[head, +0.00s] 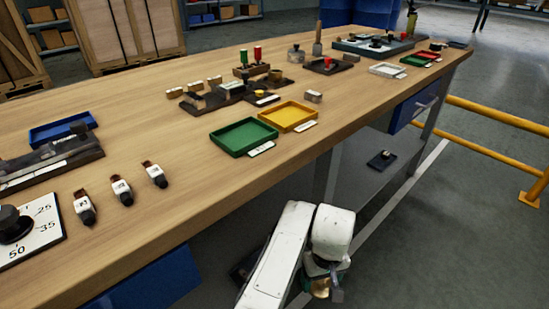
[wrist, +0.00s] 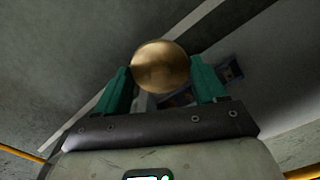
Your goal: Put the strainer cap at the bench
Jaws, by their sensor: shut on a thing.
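The strainer cap looks like a round, brass-coloured piece (wrist: 160,66), seen between the teal fingers in the wrist view. My gripper (wrist: 163,86) is shut on it. In the head view, my gripper (head: 328,289) hangs low in front of the bench's near edge, below the top, and a bit of the brass cap (head: 320,287) shows there, mostly hidden by my wrist. The bench (head: 190,190) has a long wooden top that runs from the lower left to the upper right. The cap is apart from the bench.
A green tray (head: 243,137) and a yellow tray (head: 289,116) lie mid-bench. Several tagged pieces (head: 122,191) and a dial plate (head: 45,228) lie at the left. Bare wood shows along the near edge. A yellow rail (head: 490,147) stands at the right.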

